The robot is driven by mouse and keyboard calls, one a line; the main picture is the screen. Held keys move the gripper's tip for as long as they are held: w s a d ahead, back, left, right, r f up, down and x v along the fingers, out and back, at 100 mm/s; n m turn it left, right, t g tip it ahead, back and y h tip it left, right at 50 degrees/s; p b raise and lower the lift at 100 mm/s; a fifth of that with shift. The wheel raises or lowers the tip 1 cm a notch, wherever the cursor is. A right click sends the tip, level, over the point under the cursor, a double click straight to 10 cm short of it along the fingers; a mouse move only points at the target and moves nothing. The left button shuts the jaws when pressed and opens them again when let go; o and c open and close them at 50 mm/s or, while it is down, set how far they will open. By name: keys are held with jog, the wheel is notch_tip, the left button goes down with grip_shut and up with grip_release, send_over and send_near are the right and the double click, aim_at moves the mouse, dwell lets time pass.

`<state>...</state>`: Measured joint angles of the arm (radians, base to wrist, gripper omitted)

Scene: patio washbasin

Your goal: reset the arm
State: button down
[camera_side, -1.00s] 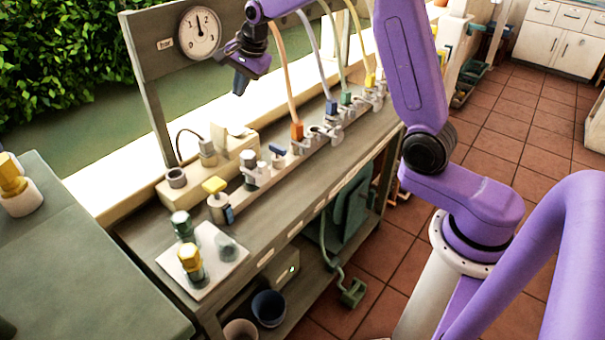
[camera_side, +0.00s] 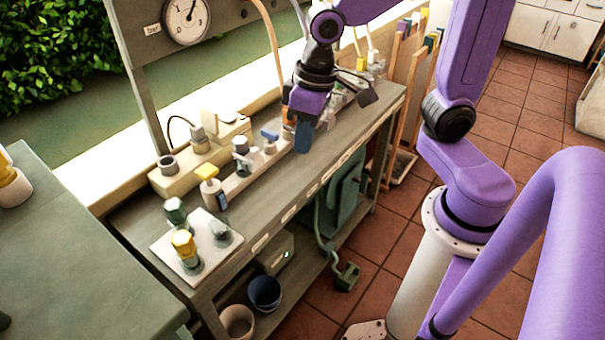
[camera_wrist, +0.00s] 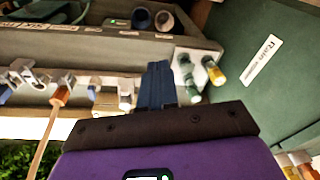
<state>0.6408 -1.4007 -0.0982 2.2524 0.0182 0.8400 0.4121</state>
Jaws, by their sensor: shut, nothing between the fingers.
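My gripper (camera_side: 303,134) is purple and black with dark blue fingers pointing down. In the side view it hangs over the middle of the grey-green bench (camera_side: 330,155), in front of the row of fittings. In the wrist view the blue fingers (camera_wrist: 157,85) are together with nothing between them. The gripper hides part of the row of fittings in the side view. My upper arm links show at the right, and I cannot tell whether the fingers touch anything below.
A white plate (camera_side: 216,256) with several yellow- and green-topped fittings lies at the bench's near end. A gauge (camera_side: 186,20) hangs behind. Buckets (camera_side: 264,293) sit on the lower shelf.

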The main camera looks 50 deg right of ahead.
jog(key=s+d+f+n, duration=0.1)
jog(key=s+d+n, duration=0.1)
jog(key=s+n, duration=0.2)
jog(key=s+d+f+n, duration=0.1)
jog(key=s+d+n, duration=0.2)
jog(key=s, duration=0.6)
jog(key=shift+s+n+g+h, duration=0.2)
jog(key=shift+n+g+h, duration=0.2)
jog(key=shift+n, duration=0.5)
jog(key=shift+d, duration=0.1)
